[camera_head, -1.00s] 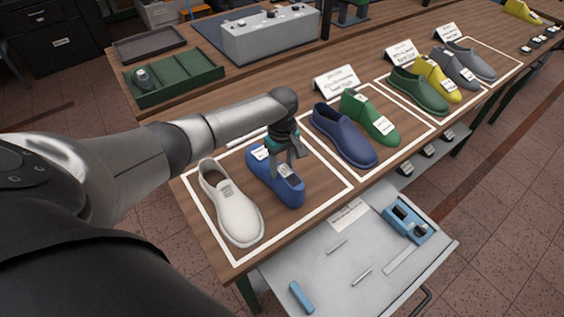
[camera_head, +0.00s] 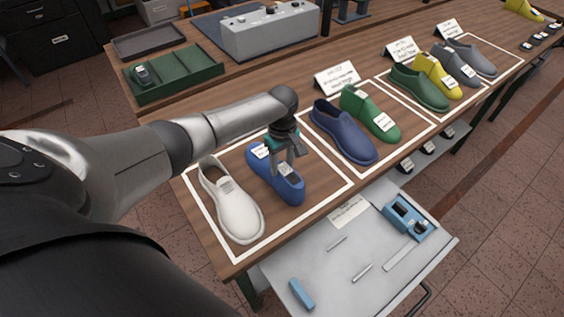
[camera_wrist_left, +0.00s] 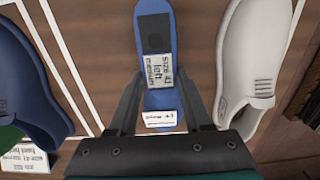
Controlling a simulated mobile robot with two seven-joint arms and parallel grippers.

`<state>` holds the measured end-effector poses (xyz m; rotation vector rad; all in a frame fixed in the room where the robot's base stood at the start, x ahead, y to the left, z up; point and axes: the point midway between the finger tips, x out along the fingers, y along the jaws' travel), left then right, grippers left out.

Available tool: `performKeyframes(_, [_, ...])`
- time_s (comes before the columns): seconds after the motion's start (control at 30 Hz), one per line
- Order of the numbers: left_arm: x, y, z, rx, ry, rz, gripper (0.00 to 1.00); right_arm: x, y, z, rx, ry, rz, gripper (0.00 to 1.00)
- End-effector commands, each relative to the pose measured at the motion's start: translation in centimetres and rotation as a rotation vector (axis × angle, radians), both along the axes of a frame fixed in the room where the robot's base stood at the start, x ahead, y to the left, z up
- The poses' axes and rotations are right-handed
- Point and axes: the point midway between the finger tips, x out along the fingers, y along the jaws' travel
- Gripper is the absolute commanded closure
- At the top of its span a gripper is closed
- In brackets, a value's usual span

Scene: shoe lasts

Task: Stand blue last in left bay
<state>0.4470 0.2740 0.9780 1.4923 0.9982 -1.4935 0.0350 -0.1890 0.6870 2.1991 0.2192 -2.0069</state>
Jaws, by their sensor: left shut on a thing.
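The blue last (camera_head: 287,189) is in the left bay (camera_head: 300,221), a white-outlined area on the table, just right of a white shoe (camera_head: 232,208). It appears upright, toe toward the table's front edge; its contact with the table is hard to see. My left gripper (camera_head: 291,157) reaches down over it and is shut on it. In the left wrist view, the fingers (camera_wrist_left: 160,100) lie on both sides of the narrow part of the blue last (camera_wrist_left: 154,14), near a "size 41 left medium" label. The white shoe (camera_wrist_left: 254,62) is apart from the fingers. My right gripper is not in view.
A dark blue shoe (camera_head: 343,135) and a green last (camera_head: 371,114) stand in the bay to the right, behind it a sign card (camera_head: 336,77). An open drawer (camera_head: 335,275) with tools juts out below the front edge. A green tray (camera_head: 185,78) sits at the back.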

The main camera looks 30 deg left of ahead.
Motion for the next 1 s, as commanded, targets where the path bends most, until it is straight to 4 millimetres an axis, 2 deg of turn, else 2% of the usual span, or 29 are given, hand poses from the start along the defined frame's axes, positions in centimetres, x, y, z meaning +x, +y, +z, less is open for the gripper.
performKeyframes(0.2, [0.1, 0.0, 0.1, 0.000, -0.003, 0.000, 1.00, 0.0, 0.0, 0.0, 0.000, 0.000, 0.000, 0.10])
performKeyframes(0.23, [0.1, 0.0, 0.1, 0.000, -0.003, 0.000, 0.49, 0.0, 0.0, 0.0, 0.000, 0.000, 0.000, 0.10])
performKeyframes(0.53, [0.1, 0.0, 0.0, 0.001, -0.001, 0.000, 0.16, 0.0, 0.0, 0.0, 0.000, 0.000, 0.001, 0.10])
performKeyframes(0.83, [-0.1, 0.0, 0.1, 0.001, 0.002, 0.000, 0.16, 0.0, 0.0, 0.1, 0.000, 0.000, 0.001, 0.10])
performKeyframes(1.0, [0.0, 0.1, 2.0, 0.001, -0.001, 0.000, 0.16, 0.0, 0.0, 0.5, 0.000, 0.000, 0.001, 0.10])
